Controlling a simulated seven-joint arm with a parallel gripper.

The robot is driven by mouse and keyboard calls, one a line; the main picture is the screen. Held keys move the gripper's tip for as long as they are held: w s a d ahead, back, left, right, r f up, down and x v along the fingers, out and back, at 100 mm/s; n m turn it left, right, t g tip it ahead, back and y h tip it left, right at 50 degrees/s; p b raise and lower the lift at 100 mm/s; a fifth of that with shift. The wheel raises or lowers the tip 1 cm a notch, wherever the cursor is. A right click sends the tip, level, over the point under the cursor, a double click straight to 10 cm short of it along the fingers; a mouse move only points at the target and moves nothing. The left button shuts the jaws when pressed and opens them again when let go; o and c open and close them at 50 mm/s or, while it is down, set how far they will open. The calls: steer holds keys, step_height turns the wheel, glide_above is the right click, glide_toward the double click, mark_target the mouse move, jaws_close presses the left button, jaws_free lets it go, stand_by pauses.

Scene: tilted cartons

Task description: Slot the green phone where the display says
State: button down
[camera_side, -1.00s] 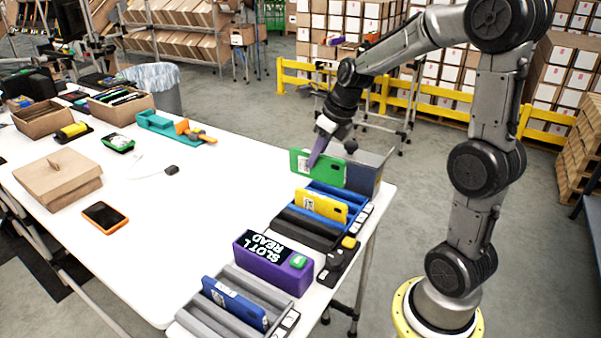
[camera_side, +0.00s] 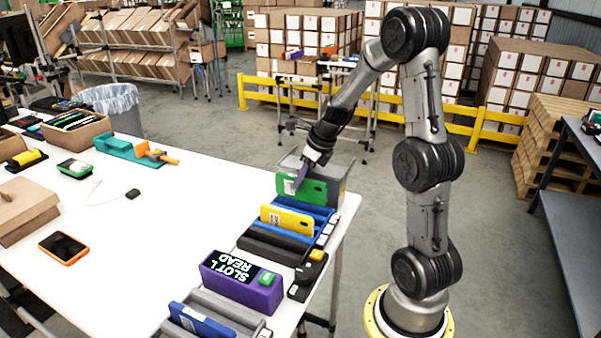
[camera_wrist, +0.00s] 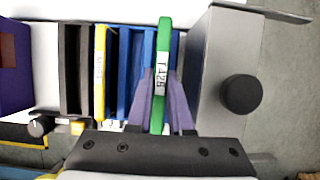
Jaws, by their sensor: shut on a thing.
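The green phone (camera_side: 316,192) is upright on its long edge at the far end of the blue rack (camera_side: 318,212). My gripper (camera_side: 300,180) is shut on it. In the wrist view the purple fingers (camera_wrist: 161,100) pinch the green phone (camera_wrist: 164,50), which has a white label reading T42B. It lies over or just beside the rack's right side; I cannot tell whether its lower edge is in a slot. A yellow phone (camera_side: 287,220) stands in the rack's near part. The purple display box (camera_side: 258,293) shows "SLOT L" and "READ".
A grey bin (camera_wrist: 222,62) stands close to the right of the green phone. A dark rack (camera_side: 270,246) lies nearer than the yellow phone. A grey rack (camera_side: 235,307) holds a blue phone (camera_side: 200,320). An orange-edged phone (camera_side: 63,247) lies on the white table, whose middle is largely clear.

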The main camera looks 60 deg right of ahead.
mark_target(298, 199)
steer(key=shift+f, duration=2.1)
steer(key=shift+f, duration=0.35)
steer(key=c, duration=0.8)
jaws_free()
steer(key=shift+o, duration=0.2)
steer(key=shift+r, duration=0.1)
steer(key=v, duration=1.3)
steer(key=shift+s+r, duration=0.2)
steer(key=shift+r, duration=0.05)
step_height(298, 199, up, 7)
